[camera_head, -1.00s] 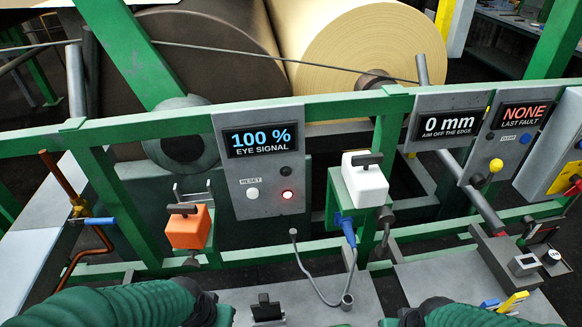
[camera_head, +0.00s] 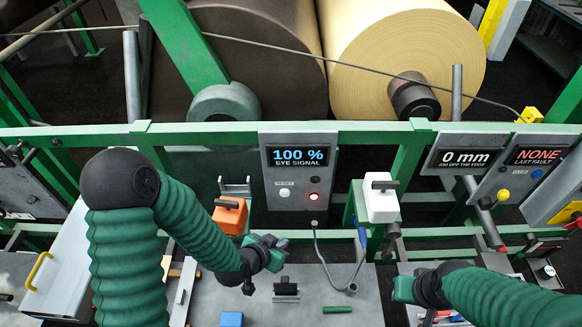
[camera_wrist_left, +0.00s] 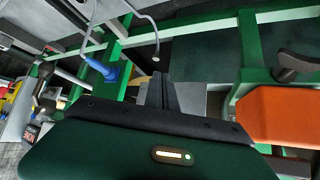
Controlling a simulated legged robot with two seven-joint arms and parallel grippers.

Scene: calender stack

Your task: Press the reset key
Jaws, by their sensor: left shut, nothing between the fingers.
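The reset key is a round pale button (camera_head: 285,192) under a RESET label on the grey eye-signal panel (camera_head: 273,218). A lit red button (camera_head: 314,196) sits to its right. The display (camera_head: 298,157) above reads 100 % EYE SIGNAL. My left gripper (camera_head: 282,241) is shut and empty, below the panel and apart from the key. Its shut fingers also show in the left wrist view (camera_wrist_left: 160,92), where I cannot make out the key. My right gripper (camera_head: 398,288) is low at the right, partly hidden by its own arm; its fingers are not clear.
An orange-bodied handle (camera_head: 230,218) is left of the panel and a white one (camera_head: 381,205) right of it. A grey cable (camera_head: 325,265) hangs below the panel. Large rolls (camera_head: 400,65) stand beyond.

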